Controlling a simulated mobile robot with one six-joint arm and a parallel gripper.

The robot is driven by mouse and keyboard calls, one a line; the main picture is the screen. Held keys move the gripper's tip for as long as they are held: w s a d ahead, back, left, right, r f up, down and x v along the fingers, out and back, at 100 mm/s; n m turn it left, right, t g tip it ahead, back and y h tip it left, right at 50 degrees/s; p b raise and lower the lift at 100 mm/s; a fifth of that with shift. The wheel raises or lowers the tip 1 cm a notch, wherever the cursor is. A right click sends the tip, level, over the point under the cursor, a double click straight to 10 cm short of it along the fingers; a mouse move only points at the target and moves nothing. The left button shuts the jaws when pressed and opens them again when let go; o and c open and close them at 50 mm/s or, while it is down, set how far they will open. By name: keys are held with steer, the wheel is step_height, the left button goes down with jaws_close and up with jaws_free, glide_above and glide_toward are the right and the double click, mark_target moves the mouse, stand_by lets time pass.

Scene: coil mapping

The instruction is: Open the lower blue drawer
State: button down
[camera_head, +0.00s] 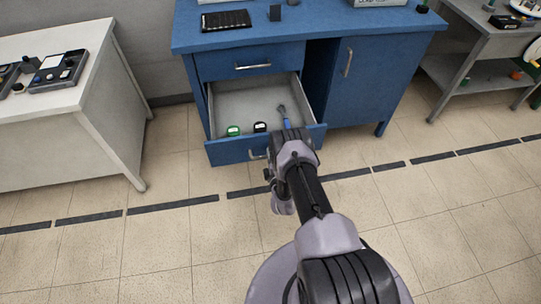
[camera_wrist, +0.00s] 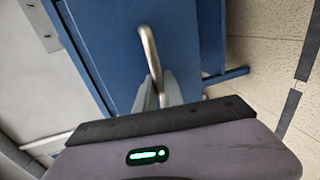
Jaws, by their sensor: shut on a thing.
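The lower blue drawer (camera_head: 226,153) of the blue desk stands pulled out in the head view, its grey inside showing. Its metal handle (camera_wrist: 149,48) runs along the blue front in the wrist view. My gripper (camera_wrist: 156,93) is shut on this handle, with the fingers around its near part. In the head view my arm hides most of the gripper and the right part of the drawer front. Inside the drawer lie a green round item (camera_head: 233,130), a black item (camera_head: 260,127) and a tool with a blue handle (camera_head: 286,122).
The upper blue drawer (camera_head: 222,64) is closed, and so is the blue cupboard door (camera_head: 366,80) on the right. A white table (camera_head: 60,130) stands at the left and a grey workbench (camera_head: 465,45) at the right. The tiled floor in front is clear.

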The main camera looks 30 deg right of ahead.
steer(key=c, duration=1.5)
jaws_free()
steer(key=shift+o, duration=0.2)
steer(key=shift+s, duration=0.1)
steer(key=p+v, duration=0.8)
steer(key=v, duration=0.9)
steer(key=shift+s+a, duration=0.1)
